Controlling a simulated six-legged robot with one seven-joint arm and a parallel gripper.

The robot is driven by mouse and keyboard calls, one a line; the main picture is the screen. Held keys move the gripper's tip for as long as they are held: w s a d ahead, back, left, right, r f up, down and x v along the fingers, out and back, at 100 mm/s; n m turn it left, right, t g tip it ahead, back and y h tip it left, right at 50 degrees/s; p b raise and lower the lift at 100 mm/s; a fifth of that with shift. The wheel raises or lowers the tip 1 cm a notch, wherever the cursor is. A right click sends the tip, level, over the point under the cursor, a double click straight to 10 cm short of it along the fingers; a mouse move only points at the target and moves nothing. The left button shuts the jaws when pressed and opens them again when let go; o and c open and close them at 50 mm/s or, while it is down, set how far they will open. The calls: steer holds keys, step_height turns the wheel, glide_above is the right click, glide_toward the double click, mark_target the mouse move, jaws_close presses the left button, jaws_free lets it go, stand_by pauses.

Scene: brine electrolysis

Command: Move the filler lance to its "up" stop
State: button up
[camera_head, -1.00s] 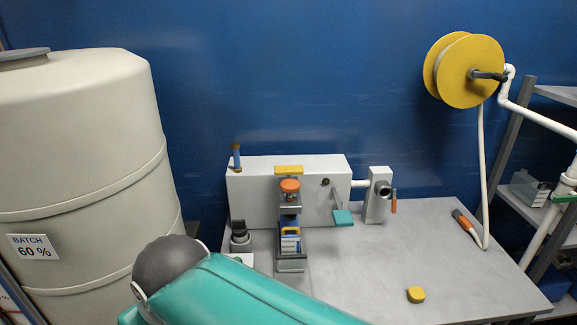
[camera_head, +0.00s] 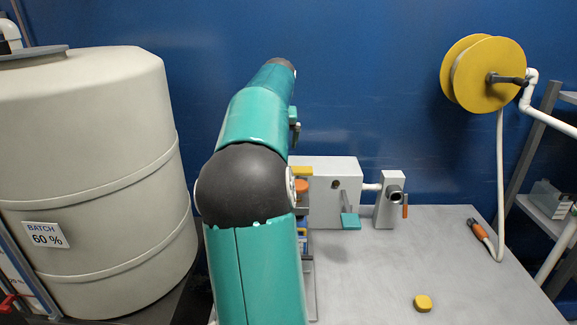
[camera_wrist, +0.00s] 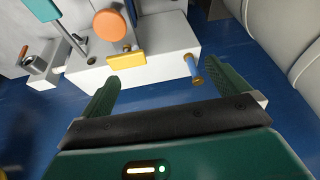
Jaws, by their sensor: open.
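The filler is a pale box (camera_head: 335,178) on the bench, with a yellow block (camera_head: 302,171) and an orange round cap (camera_head: 301,187) at its front. I cannot tell for sure which part is the lance. In the wrist view the yellow block (camera_wrist: 127,60) and orange cap (camera_wrist: 109,25) show beyond my gripper (camera_wrist: 160,85), which is open and empty, its fingers apart. In the head view my arm hides the gripper and much of the filler's left side.
A big beige tank (camera_head: 90,170) labelled 60 % stands left. A yellow hose reel (camera_head: 490,75) hangs on the right. The bench (camera_head: 380,270) is mostly clear around a yellow button (camera_head: 423,303).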

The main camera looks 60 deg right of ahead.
steer(key=m+g, duration=0.1)
glide_toward(298, 169)
steer(key=shift+h, duration=0.3)
steer(key=x, duration=0.8)
steer(key=shift+a+f, duration=0.1)
steer(key=c, duration=1)
steer(key=shift+r, duration=2.45)
steer(key=shift+c, duration=0.5)
